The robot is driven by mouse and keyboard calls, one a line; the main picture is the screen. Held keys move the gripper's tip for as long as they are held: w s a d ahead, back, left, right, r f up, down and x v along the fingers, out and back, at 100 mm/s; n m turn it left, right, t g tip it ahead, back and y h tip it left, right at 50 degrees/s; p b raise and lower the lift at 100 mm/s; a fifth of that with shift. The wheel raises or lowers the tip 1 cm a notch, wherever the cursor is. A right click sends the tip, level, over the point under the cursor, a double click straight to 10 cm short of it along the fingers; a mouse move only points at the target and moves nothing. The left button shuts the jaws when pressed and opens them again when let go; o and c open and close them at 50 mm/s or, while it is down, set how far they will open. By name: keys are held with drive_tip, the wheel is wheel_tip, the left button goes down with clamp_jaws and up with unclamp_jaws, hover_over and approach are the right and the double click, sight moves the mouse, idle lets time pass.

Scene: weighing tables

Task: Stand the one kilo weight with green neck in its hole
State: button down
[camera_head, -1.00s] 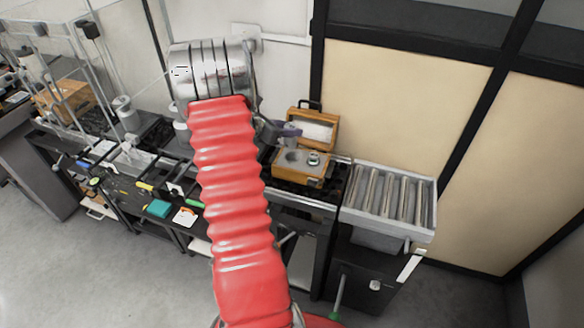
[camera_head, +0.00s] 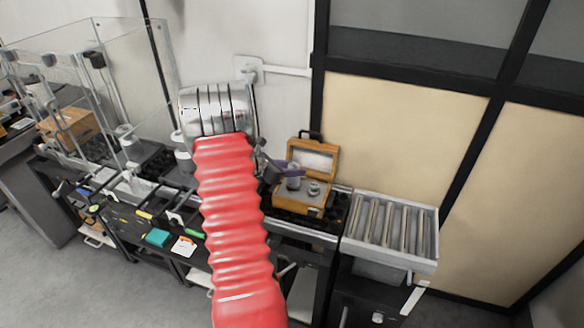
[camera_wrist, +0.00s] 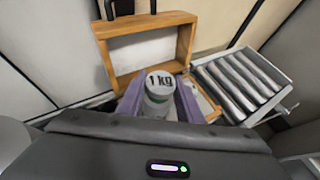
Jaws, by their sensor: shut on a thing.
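My gripper (camera_head: 276,170) is shut on the one kilo weight (camera_head: 293,182), a metal cylinder that stays upright between the purple fingers. In the wrist view the weight (camera_wrist: 158,88) shows its "1 kg" top and a pale greenish neck, with a finger of my gripper (camera_wrist: 160,98) on each side. The open wooden box (camera_head: 288,204) is under it. The weight is at the left part of the box, over the place of the hole. The hole is hidden, and I cannot tell how deep the weight's base sits. A smaller weight (camera_head: 314,188) stands in the box on the right.
The box's raised lid (camera_head: 326,163) stands behind the weight. A roller conveyor (camera_head: 392,228) is to the right of the box. Glass panels (camera_head: 100,50) and a bench with tools (camera_head: 145,220) are on the left. The wall is close behind.

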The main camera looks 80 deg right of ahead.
sight(288, 180)
drive_tip(key=shift+d+f, duration=0.1)
drive_tip(key=shift+f, duration=0.65)
drive_tip(key=shift+f, duration=1.85)
drive_tip(key=c, duration=1.3)
unclamp_jaws()
drive_tip(key=shift+f, duration=0.2)
drive_tip(key=shift+o, duration=0.2)
drive_tip(key=shift+r, duration=0.15)
drive_tip(key=v, duration=1.2)
